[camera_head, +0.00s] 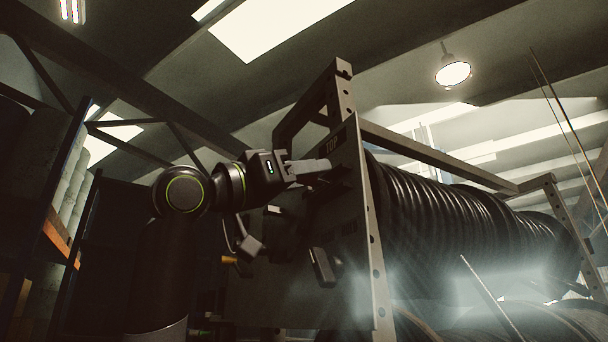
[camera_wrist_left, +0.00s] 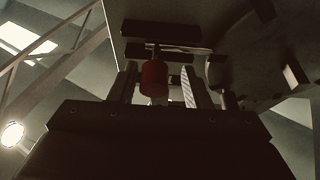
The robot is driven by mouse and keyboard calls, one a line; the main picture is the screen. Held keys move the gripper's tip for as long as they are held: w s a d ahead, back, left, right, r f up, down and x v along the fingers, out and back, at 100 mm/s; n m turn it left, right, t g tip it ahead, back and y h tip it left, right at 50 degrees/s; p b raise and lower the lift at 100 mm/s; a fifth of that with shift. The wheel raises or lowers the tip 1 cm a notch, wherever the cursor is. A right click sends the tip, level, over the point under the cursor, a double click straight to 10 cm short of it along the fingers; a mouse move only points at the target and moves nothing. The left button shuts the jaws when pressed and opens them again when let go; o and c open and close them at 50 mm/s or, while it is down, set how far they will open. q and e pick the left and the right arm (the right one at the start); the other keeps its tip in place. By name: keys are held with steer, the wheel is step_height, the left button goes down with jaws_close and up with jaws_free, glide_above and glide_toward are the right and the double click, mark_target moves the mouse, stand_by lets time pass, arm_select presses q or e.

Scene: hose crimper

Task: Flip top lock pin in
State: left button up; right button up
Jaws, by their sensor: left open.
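In the left wrist view, a red cylindrical knob (camera_wrist_left: 154,78) on a dark stem sits between the two open fingers of the gripper (camera_wrist_left: 160,82), nearer the left finger. I cannot tell whether the fingers touch it, or whether this knob is the lock pin. The right gripper is not in view.
A large reel of black ribbed hose (camera_head: 460,225) fills the rack behind the panel. A grey-ended lever (camera_head: 250,245) and a dark handle (camera_head: 322,266) stick out below my left gripper. Dark shelving (camera_head: 45,225) stands at the far left.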

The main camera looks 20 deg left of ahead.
arm_select(q)
steer(key=shift+s+f+b, duration=0.3)
steer(key=shift+s+b, duration=0.05)
steer(key=shift+b, duration=0.05)
steer(key=b+v, duration=0.8)
steer(key=v, duration=0.8)
steer(key=shift+s+a+b, duration=0.15)
steer(key=shift+a+b, duration=0.2)
steer(key=shift+a, duration=0.1)
steer(key=shift+r, duration=0.1)
